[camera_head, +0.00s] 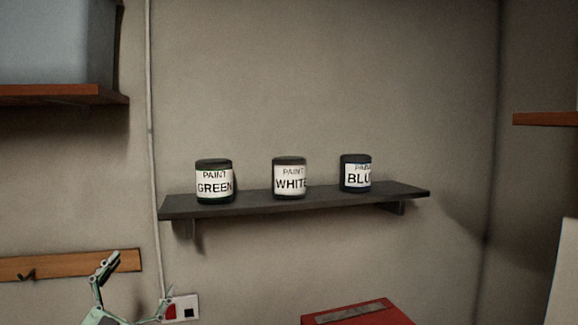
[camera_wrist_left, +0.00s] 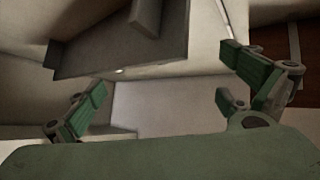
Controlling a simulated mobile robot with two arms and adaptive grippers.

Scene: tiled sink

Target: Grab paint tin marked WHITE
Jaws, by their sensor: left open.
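The tin marked WHITE (camera_head: 290,179) stands upright in the middle of a dark wall shelf (camera_head: 330,202). The tin marked GREEN (camera_head: 214,182) stands to its left and the tin marked BLU, its last letter out of sight, (camera_head: 356,174) to its right. My left gripper (camera_head: 136,285) is open and empty at the lower left of the head view, below and left of the shelf. In the left wrist view its green fingers (camera_wrist_left: 165,92) are spread wide with nothing between them. My right gripper is not in view.
A red box (camera_head: 358,314) is below the shelf. A wooden rail with a hook (camera_head: 60,265) and a wall socket (camera_head: 182,307) are near my left gripper. A brown shelf (camera_head: 60,95) holds a grey bin (camera_head: 55,42) at upper left. Wall space between the tins is clear.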

